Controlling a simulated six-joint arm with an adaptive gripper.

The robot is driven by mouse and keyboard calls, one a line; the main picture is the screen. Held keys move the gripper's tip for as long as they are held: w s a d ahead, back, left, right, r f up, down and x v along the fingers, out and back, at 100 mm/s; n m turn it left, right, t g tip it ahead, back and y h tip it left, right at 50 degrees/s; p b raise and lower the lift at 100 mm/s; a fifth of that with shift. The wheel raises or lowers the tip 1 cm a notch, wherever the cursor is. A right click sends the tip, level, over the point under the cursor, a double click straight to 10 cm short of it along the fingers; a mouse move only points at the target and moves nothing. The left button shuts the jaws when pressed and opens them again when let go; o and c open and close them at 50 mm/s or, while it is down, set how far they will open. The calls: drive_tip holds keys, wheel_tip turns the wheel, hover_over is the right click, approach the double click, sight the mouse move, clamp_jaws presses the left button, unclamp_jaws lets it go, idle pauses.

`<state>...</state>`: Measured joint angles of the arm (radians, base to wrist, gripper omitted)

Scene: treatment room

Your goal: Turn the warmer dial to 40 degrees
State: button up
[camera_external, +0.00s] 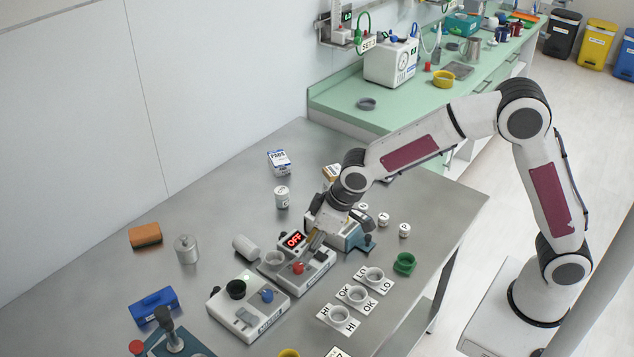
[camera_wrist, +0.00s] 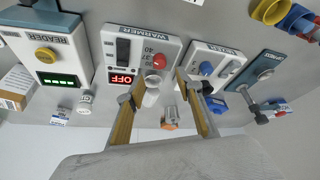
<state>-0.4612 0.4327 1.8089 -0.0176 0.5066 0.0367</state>
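The warmer (camera_external: 315,274) is a light box on the steel table with a red dial (camera_external: 298,267), a pale round well and a display (camera_external: 293,240) reading OFF in red. In the wrist view the warmer (camera_wrist: 141,41) shows its red dial (camera_wrist: 159,62) beside small temperature marks, one reading 40; the dial's exact pointing cannot be read. The display (camera_wrist: 122,79) shows OFF there too. My gripper (camera_external: 314,241) is over the warmer, close to the dial. In the wrist view my gripper (camera_wrist: 159,91) has its fingers apart, with nothing held; the dial lies beyond the fingertips.
A reader (camera_wrist: 49,49) with a green display and yellow button stands beside the warmer. Another box with a blue knob (camera_external: 267,295) is on its other side. The table's left back area (camera_external: 110,230) is mostly clear.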

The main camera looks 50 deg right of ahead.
sight(298, 265)
drive_tip(key=shift+f, duration=0.15)
drive_tip(key=shift+x, duration=3.8)
drive_tip(key=shift+c, duration=0.4)
clamp_jaws()
